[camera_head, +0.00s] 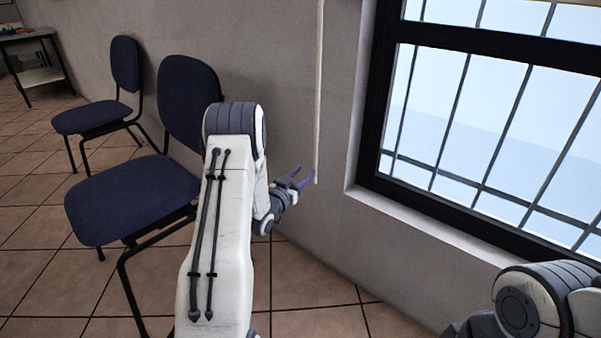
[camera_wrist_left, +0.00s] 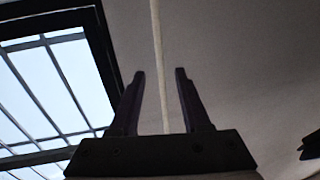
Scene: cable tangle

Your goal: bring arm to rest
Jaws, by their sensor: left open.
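My left arm (camera_head: 225,220) reaches forward in the middle of the head view. My left gripper (camera_head: 303,179) is open beside the lower end of a pale hanging cord (camera_head: 319,90). In the left wrist view the two dark fingers of my left gripper (camera_wrist_left: 160,75) stand apart. The cord (camera_wrist_left: 157,40) runs down the picture and shows between them. I cannot tell whether it lies between the fingers or behind them; no finger is seen touching it. My right arm (camera_head: 545,300) shows only in part at the lower right, and its gripper is out of view.
A barred window (camera_head: 480,120) with a dark frame is in the wall at the right. Two blue chairs stand at the left, one near (camera_head: 130,200) and one farther back (camera_head: 90,117). A small table (camera_head: 40,75) stands at the far left. Tiled floor (camera_head: 310,290) shows below.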

